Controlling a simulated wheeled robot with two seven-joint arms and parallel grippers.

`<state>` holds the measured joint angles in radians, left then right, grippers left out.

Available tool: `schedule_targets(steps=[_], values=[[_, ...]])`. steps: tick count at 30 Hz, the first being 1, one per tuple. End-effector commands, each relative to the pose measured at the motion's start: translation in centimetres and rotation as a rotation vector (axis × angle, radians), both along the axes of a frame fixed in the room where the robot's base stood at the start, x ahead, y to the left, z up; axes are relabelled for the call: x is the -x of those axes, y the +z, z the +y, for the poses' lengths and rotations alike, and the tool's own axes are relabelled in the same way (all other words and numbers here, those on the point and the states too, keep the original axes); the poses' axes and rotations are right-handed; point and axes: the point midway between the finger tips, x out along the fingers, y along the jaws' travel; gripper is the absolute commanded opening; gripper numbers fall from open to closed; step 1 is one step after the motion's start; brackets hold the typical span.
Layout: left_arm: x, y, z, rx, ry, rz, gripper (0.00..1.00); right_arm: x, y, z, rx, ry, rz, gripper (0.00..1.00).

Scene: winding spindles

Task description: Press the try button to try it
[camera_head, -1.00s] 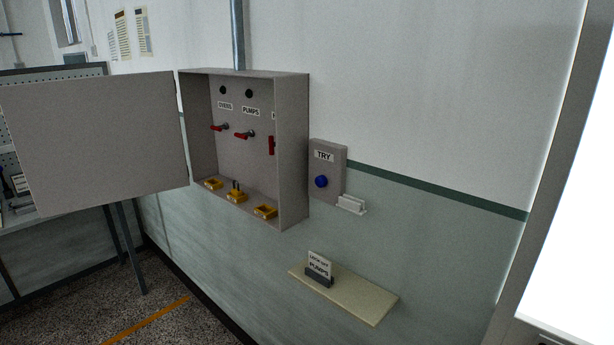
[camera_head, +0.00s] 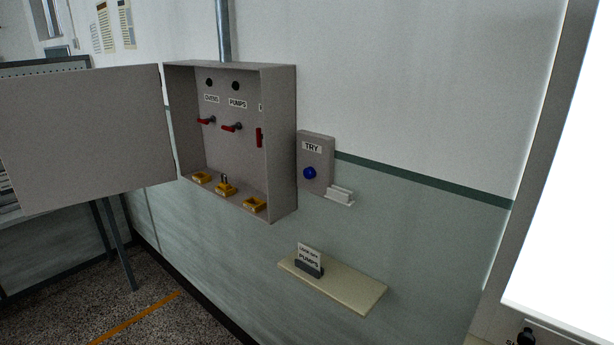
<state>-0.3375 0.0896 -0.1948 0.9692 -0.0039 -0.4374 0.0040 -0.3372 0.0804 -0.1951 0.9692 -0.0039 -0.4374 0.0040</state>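The try button (camera_head: 309,173) is a round blue knob on a grey box (camera_head: 321,152) labelled TRY, fixed to the wall right of an open cabinet. Nothing touches it. Neither of my grippers shows in the head view.
The open grey cabinet (camera_head: 284,145) holds red-handled switches (camera_head: 232,127) and yellow pieces (camera_head: 255,204) on its floor. Its door (camera_head: 80,135) stands open to the left. A small white holder (camera_head: 340,196) is beside the TRY box. A shelf (camera_head: 345,290) below carries a card labelled PUMPS (camera_head: 309,258).

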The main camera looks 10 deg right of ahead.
Motion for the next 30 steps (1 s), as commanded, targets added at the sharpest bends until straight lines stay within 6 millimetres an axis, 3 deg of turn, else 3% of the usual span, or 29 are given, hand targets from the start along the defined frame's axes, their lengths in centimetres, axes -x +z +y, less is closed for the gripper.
schedule_targets(steps=[14, 30], values=[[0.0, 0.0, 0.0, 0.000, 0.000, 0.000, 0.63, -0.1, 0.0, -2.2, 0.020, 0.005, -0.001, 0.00], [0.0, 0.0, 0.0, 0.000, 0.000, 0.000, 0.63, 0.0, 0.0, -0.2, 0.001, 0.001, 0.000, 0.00]])
